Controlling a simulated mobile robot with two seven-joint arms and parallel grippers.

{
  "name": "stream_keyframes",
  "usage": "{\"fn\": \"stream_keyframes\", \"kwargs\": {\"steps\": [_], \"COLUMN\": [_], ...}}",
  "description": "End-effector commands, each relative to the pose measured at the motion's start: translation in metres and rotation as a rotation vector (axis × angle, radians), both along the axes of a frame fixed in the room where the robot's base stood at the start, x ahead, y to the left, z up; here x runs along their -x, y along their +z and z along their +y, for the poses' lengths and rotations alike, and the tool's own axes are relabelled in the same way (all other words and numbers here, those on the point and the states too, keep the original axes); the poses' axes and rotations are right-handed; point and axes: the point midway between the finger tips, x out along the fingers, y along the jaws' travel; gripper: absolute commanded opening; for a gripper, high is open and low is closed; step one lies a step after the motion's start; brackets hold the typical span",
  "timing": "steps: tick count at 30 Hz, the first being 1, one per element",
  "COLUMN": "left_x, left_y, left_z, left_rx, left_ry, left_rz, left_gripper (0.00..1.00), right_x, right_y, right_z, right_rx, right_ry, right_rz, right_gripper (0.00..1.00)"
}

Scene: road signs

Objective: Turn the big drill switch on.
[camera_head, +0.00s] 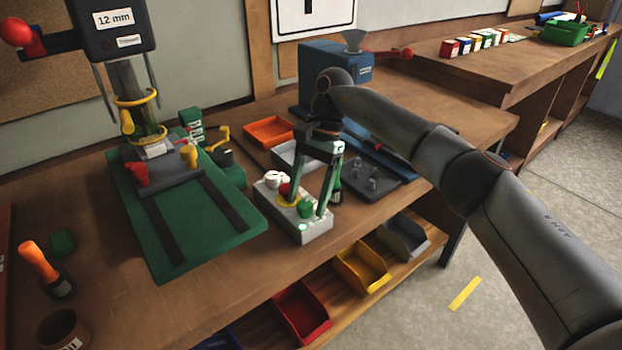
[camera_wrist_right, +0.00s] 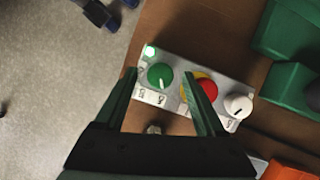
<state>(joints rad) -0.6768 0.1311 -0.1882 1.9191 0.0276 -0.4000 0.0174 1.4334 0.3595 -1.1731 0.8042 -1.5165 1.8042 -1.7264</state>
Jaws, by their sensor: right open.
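A light grey switch box (camera_head: 297,232) stands on the bench beside the big drill press (camera_head: 112,45), which has a "12 mm" label. The box carries a green knob (camera_head: 305,208), a red button on a yellow base, and a white knob. A small green light is lit on it. In the right wrist view the green knob (camera_wrist_right: 160,76) has a white pointer line; the red button (camera_wrist_right: 207,88) and white knob (camera_wrist_right: 238,105) are beside it. My right gripper (camera_head: 309,202) is open over the box, its fingers on either side of the green knob; contact is unclear. My left gripper is out of view.
The drill's green base (camera_head: 220,205) lies left of the box. An orange tray (camera_head: 268,131), a grey tray and a blue machine (camera_head: 318,62) stand behind it. Coloured bins (camera_head: 362,270) sit on a lower shelf. An orange-handled tool (camera_head: 38,262) stands at the left.

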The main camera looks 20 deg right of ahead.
Motion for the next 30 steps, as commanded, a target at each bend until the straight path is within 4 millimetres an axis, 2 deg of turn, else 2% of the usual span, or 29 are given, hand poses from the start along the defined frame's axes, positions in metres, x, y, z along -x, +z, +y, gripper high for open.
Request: {"fn": "stream_keyframes", "kwargs": {"steps": [13, 19, 20, 24, 30], "left_x": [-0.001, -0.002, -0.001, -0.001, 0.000], "left_y": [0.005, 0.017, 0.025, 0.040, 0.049], "left_z": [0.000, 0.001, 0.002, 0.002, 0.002], "left_rx": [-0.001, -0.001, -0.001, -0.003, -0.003], "left_ry": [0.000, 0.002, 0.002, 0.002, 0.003], "left_rz": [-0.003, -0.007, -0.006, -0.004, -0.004], "left_gripper": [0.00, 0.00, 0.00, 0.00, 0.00], "right_x": [-0.017, -0.022, -0.023, -0.025, -0.027], "right_y": [0.073, 0.095, 0.101, 0.110, 0.114], "right_z": [-0.022, -0.030, -0.030, -0.033, -0.037], "right_rx": [-0.001, 0.000, -0.001, -0.001, 0.001], "right_ry": [-0.002, -0.003, -0.001, 0.000, 0.000], "right_rz": [-0.003, -0.002, 0.000, 0.001, -0.001], "right_gripper": [0.72, 0.72, 0.72, 0.72, 0.72]}}
